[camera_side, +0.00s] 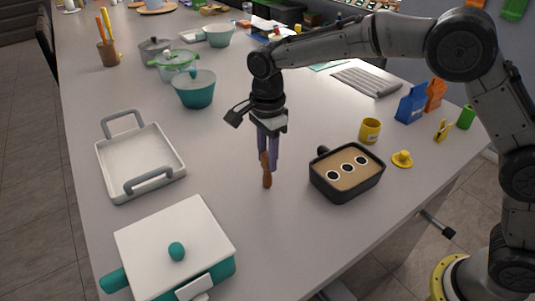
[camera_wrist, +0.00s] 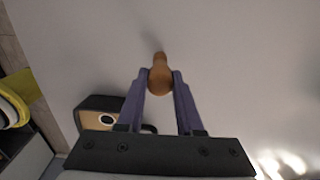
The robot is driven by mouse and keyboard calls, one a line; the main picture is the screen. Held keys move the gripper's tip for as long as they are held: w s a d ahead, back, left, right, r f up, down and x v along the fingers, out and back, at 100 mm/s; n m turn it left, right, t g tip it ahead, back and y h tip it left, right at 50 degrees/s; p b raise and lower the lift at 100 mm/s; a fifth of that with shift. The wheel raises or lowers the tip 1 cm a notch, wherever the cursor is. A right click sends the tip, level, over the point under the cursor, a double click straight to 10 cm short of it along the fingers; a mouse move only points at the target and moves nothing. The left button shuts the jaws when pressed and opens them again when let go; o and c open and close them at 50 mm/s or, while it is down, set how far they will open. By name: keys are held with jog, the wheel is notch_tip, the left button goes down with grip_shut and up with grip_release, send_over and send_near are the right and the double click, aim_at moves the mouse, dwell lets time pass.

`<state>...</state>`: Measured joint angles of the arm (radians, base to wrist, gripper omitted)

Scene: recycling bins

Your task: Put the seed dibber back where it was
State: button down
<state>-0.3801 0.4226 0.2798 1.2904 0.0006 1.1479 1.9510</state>
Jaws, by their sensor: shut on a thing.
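The seed dibber (camera_side: 266,170) is a small brown wooden tool, held upright between the fingers of my gripper (camera_side: 268,152) over the middle of the table. In the wrist view, the rounded end of the dibber (camera_wrist: 160,78) sits between the two purple fingertips (camera_wrist: 160,84). My gripper is shut on it. The side view does not clearly show whether its lower tip touches the table. A dark box with a tan top and three round holes (camera_side: 374,178) stands to the right of the gripper. Its corner shows in the wrist view (camera_wrist: 88,103); the holes look dark with white rims.
A white tray with grey handles (camera_side: 112,178) and a white-lidded teal pot (camera_side: 150,240) stand left. A yellow cup (camera_side: 370,131) and a small yellow piece (camera_side: 402,160) are near the box. Teal pots (camera_side: 194,92) stand behind. Table around the gripper is clear.

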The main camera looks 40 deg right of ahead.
jog(key=c, duration=0.6)
grip_release()
jog(key=shift+o, duration=0.2)
jog(key=shift+r, duration=0.1)
notch_tip(320, 180, up, 12)
jog(key=shift+r, duration=0.15)
